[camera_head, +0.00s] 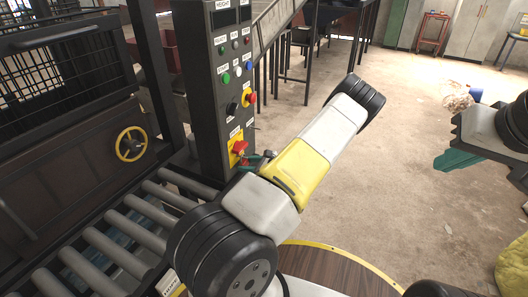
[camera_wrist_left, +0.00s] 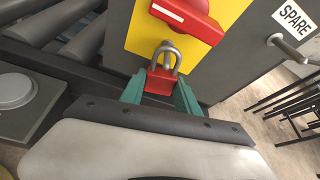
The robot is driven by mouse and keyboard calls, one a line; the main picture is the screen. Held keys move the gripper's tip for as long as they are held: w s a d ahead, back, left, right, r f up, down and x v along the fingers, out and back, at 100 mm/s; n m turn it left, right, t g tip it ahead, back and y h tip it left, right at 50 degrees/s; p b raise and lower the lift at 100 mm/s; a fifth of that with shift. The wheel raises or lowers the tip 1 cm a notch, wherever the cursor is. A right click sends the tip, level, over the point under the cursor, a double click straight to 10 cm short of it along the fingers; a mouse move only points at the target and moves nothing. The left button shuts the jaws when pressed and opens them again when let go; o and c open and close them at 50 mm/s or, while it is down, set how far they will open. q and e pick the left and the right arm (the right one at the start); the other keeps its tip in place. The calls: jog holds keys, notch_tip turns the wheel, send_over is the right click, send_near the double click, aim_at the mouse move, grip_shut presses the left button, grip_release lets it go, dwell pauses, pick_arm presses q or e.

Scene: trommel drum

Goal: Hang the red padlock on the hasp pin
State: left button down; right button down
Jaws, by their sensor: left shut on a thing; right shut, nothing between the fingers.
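The red padlock (camera_wrist_left: 158,83) with its grey shackle (camera_wrist_left: 166,52) upward is between the teal fingers of my left gripper (camera_wrist_left: 160,88), which is shut on it. The shackle is in front of the lower part of a yellow plate (camera_wrist_left: 148,37) under a red switch handle (camera_wrist_left: 190,18). A grey metal piece, perhaps the hasp pin, overlaps the shackle; I cannot tell whether the shackle is around it. In the head view, my left gripper (camera_head: 260,158) is at the yellow plate, low on the control panel. My right gripper (camera_head: 456,160) is shut and empty, off at the right.
The dark control panel (camera_head: 206,100) has several buttons and a red knob (camera_head: 251,98). A roller conveyor (camera_head: 130,235) and a yellow handwheel (camera_head: 131,144) are left of it. A grey post (camera_wrist_left: 288,48) sticks out by the SPARE label. Open floor (camera_head: 400,90) is to the right.

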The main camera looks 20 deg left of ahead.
pick_arm(q)
jog(key=c, duration=0.8)
grip_release()
jog(key=shift+d, duration=0.15)
jog(key=v, duration=0.8)
jog(key=s+d+r+n+t+h, duration=0.1)
jog(key=s+d+r+n+h, duration=0.4)
jog(key=s+r, duration=0.3)
jog(key=s+d+r+n+t+h, duration=0.1)
jog(key=s+d+r+n+h, duration=0.4)
jog(key=s+r, duration=0.4)
jog(key=s+d+r+n+t+h, duration=0.2)
jog(key=s+d+r+n+h, duration=0.3)
jog(key=r, duration=1.3)
jog(key=shift+s+d+r+n+h, duration=0.15)
jog(key=shift+s+n, duration=0.1)
jog(key=shift+s, duration=0.35)
jog(key=shift+s+d+n+h, duration=0.1)
jog(key=shift+s+d+n, duration=0.15)
jog(key=shift+s, duration=0.35)
jog(key=shift+s+d+r+n+h, duration=0.1)
jog(key=shift+s+n, duration=0.2)
jog(key=shift+s, duration=0.3)
